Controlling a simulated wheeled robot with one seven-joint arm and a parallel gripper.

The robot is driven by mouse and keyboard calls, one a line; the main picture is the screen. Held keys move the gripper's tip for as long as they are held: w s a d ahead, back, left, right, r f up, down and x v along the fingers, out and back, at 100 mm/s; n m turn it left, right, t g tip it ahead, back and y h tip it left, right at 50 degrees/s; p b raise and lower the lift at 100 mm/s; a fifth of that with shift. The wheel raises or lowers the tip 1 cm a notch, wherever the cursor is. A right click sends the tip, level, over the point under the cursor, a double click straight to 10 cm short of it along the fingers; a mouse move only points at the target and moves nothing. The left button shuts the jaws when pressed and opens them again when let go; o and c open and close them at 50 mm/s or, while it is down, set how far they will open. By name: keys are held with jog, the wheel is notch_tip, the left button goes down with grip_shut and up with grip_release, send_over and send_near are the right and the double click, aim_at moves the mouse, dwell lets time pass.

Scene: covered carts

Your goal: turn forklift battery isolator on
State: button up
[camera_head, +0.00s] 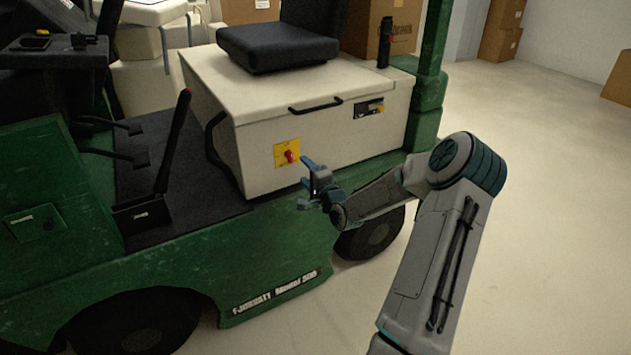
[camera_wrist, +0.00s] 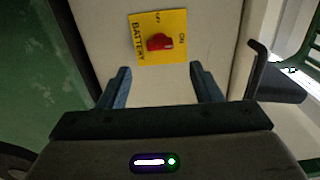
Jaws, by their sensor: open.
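The battery isolator is a red knob (camera_head: 290,156) on a yellow plate (camera_head: 280,150), on the side of the forklift's cream battery box (camera_head: 350,140). In the wrist view the red knob (camera_wrist: 160,42) sits on the yellow plate (camera_wrist: 178,22), which is marked BATTERY, OFF and ON. The wrist view is rotated, with ON to the right of the knob and OFF above it. My gripper (camera_head: 305,183) is open and empty, apart from the knob and just to its right in the head view. In the wrist view its fingers (camera_wrist: 160,88) are spread, with the knob beyond them, centred between.
The green forklift body (camera_head: 290,245) juts out below the box. A black lever (camera_head: 172,140) and a black handle (camera_head: 215,140) stand left of the knob. A black seat (camera_head: 278,45) rests on top. Open floor (camera_head: 550,200) lies to the right.

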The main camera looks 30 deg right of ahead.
jog(key=s, duration=0.5)
jog(key=shift+s+d, duration=0.1)
jog(key=shift+s, duration=0.15)
jog(key=s+a+r+n+g+p, duration=0.2)
jog(key=a+r+n+g+p, duration=0.1)
jog(key=a+n+g, duration=0.15)
jog(key=s+a+r+n+g+p, duration=0.3)
jog(key=a+n+g+p, duration=0.1)
jog(key=a+n, duration=0.15)
jog(key=s+a+r+n+g+p, duration=0.2)
jog(key=s+a+r, duration=0.2)
jog(key=s+r, duration=0.2)
jog(key=s+a+r+n+g+p, duration=0.2)
jog(key=s+r, duration=0.4)
jog(key=s, duration=0.5)
jog(key=s+a+r+n+g+p, duration=0.2)
jog(key=s+a+r, duration=0.4)
jog(key=s, duration=0.3)
jog(key=shift+s+a+r+n+g+h+p, duration=0.15)
jog(key=shift+r+n+g+h+p, duration=0.3)
jog(key=shift+n+p, duration=0.6)
